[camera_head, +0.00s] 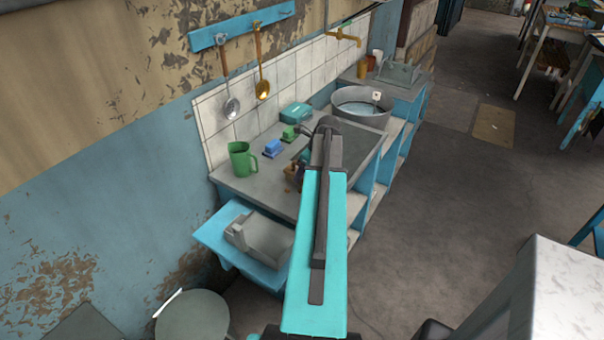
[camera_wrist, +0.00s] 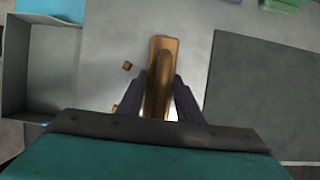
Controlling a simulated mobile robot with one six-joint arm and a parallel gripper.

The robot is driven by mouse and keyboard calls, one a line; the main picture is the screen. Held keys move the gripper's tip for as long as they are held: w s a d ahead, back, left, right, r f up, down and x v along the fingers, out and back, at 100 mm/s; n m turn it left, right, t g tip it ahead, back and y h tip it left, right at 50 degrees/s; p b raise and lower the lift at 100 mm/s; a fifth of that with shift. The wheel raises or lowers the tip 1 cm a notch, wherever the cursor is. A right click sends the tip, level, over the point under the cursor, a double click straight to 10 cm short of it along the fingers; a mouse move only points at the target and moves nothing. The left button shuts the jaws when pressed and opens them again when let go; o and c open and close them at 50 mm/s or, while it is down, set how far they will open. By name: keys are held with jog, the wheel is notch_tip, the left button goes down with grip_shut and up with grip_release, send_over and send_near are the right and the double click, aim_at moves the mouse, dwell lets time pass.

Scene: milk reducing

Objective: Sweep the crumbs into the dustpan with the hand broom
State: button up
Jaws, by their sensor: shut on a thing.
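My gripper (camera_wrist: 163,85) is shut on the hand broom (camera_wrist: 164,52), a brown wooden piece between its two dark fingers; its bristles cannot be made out. A small brown crumb (camera_wrist: 127,66) lies on the grey counter left of the fingers. Part of another brown piece shows by the left finger, partly hidden. The grey dustpan (camera_head: 262,240), an open tray with raised walls, sits on a blue surface just below the counter's left end. It also shows at the left of the wrist view (camera_wrist: 14,65). In the head view my arm hides most of the gripper and broom.
The grey counter (camera_head: 240,186) carries a green mug (camera_head: 242,160), a blue item (camera_head: 273,148), a green item (camera_head: 289,133) and a teal box (camera_head: 296,112) along the tiled wall. A dark flat panel (camera_wrist: 262,90) lies right of the broom. A round basin (camera_head: 360,104) stands farther back.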

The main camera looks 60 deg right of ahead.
jog(key=shift+a+p, duration=0.45)
jog(key=shift+a, duration=1.7)
jog(key=shift+a, duration=0.1)
jog(key=shift+a+p, duration=0.45)
jog(key=shift+a, duration=1.65)
jog(key=shift+a, duration=0.1)
jog(key=shift+w+a+p, duration=0.1)
jog(key=shift+a+p, duration=0.35)
jog(key=shift+a, duration=1.65)
jog(key=shift+a+r+p, duration=0.15)
jog(key=shift+a+p, duration=0.75)
jog(key=shift+a, duration=0.25)
jog(key=shift+p, duration=0.5)
